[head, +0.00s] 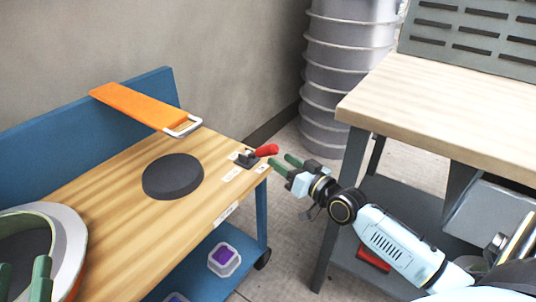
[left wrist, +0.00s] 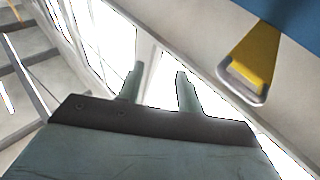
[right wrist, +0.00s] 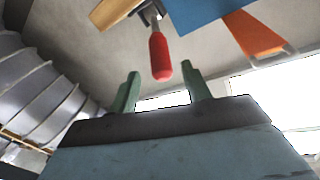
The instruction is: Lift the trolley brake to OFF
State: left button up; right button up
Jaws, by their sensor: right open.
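The trolley (head: 120,215) has a wooden top and a blue frame. Its brake lever has a red handle (head: 266,150) on a dark base at the top's right corner. In the right wrist view the red handle (right wrist: 160,57) hangs between the directions of my fingers, just beyond the tips. My right gripper (head: 283,163) is open and empty, beside the handle and apart from it. My left gripper (head: 24,275) shows only its green fingertips at the lower left of the head view. In the left wrist view its fingers (left wrist: 158,82) stand apart with nothing between them.
A round white mould (head: 70,235) stands at the left. A workbench (head: 450,105) stands at the right, with a ribbed grey duct (head: 345,75) behind. Small labels (head: 231,174) surround the lever.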

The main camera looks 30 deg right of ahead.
aim_at(268, 151)
jog(key=w, duration=0.1)
jog(key=w+b, duration=0.1)
jog(key=w, duration=0.3)
jog(key=shift+a+b, duration=0.3)
jog(key=shift+a, duration=0.1)
pick_arm(q)
jog(key=shift+s+a+r+t+h, duration=0.1)
jog(key=shift+s+r+t+h, duration=0.25)
jog(key=shift+s+r+t, duration=0.45)
jog(key=shift+s+r+t+h, duration=0.35)
jog(key=shift+r+t, duration=0.75)
jog(key=shift+t, duration=0.2)
pick_arm(e)
jog(key=shift+w+a, duration=0.15)
jog(key=shift+w, duration=0.6)
grip_shut()
